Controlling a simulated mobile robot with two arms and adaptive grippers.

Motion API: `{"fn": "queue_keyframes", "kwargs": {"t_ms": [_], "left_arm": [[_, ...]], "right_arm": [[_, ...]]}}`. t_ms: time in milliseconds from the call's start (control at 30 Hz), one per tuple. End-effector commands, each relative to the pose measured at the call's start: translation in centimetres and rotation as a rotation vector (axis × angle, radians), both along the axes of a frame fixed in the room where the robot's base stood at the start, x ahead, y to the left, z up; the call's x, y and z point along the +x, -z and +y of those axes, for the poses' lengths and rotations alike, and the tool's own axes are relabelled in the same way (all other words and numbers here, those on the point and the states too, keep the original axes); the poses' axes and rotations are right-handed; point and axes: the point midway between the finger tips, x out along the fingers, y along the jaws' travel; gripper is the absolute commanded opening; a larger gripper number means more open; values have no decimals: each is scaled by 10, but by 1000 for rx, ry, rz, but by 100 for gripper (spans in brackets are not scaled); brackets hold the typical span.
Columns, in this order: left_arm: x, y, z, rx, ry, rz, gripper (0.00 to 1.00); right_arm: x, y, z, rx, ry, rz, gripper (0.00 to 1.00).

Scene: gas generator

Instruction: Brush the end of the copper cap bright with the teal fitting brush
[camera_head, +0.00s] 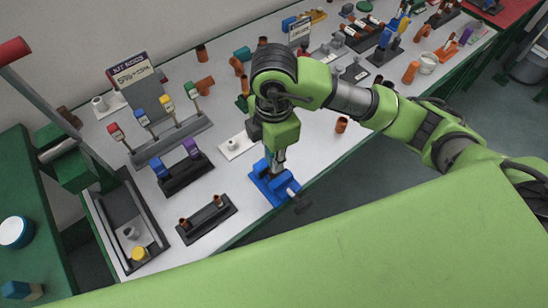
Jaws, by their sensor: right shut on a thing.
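My right gripper (278,161) points down over a blue vise-like fixture (264,181) near the table's front edge. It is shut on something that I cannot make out. Part of the fixture is hidden behind the gripper. A short copper piece (341,125) stands on the table to the right; I cannot tell whether it is the cap. Two more small copper pieces (217,201) stand in a dark block. I cannot pick out the teal brush for sure. A rack (172,140) holds tools with red, blue, yellow and green handles. My left gripper is not in view.
A dark block (186,176) with blue and purple pieces stands left of the fixture. A dark tray (128,215) lies at the table's left end. A white base (237,147) sits behind the fixture. The white tabletop right of the gripper is mostly clear.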

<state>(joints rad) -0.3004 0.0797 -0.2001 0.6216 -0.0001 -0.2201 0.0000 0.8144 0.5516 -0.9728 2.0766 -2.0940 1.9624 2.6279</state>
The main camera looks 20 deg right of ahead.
Motion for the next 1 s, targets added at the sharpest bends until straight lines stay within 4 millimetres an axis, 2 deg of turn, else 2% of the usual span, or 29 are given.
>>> {"fn": "queue_keyframes", "kwargs": {"t_ms": [33,200,567,1000], "left_arm": [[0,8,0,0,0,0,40],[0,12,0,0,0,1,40],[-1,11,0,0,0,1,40],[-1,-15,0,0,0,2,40]], "right_arm": [[0,5,0,-1,-56,0,0],[-1,3,0,-1,-175,3,0],[-1,0,0,-2,-188,4,0],[0,-34,0,1,-186,2,0]]}}
